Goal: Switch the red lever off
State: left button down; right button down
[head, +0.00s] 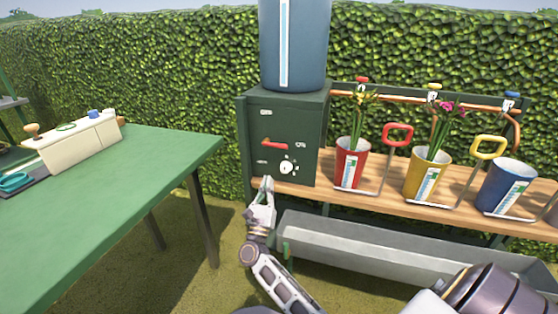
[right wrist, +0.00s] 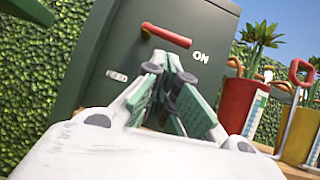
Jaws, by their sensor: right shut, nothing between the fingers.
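The red lever (head: 272,144) is on the front of a dark green box (head: 312,160) under a blue tank. It lies close to level. In the right wrist view the lever (right wrist: 166,36) has a white "ON" label beside its right end, and another small label, too blurred to read, lower left. My right gripper (head: 266,184) is in front of the box's lower part, below the lever. Its fingers (right wrist: 172,72) are shut and empty, just under the lever in the right wrist view, with a gap between. My left gripper is not in view.
A white round dial (head: 288,167) is below the lever. A wooden shelf (head: 390,190) to the right holds red, yellow and blue buckets. A grey metal trough (head: 360,246) is below it. A green table (head: 120,190) is at the left, with open grass between.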

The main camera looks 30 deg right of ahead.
aim_at(276, 144)
jog(key=shift+s+d+f+m+g+h, duration=0.1)
jog(key=shift+s+d+m+g+h, duration=0.15)
jog(key=shift+m+g+h, duration=0.3)
jog(key=shift+s+d+f+m+g+h, duration=0.1)
jog(key=shift+d+m+g+h, duration=0.25)
jog(key=shift+m, duration=0.4)
jog(key=shift+w+d+r, duration=0.1)
jog(key=shift+r, duration=0.05)
jog(key=shift+b+x, duration=0.9)
jog(key=shift+x, duration=3.95)
jog(key=shift+d+r+n+t+y+p, duration=0.1)
jog(key=shift+n+t+y+p, duration=0.2)
jog(key=shift+n+p, duration=0.25)
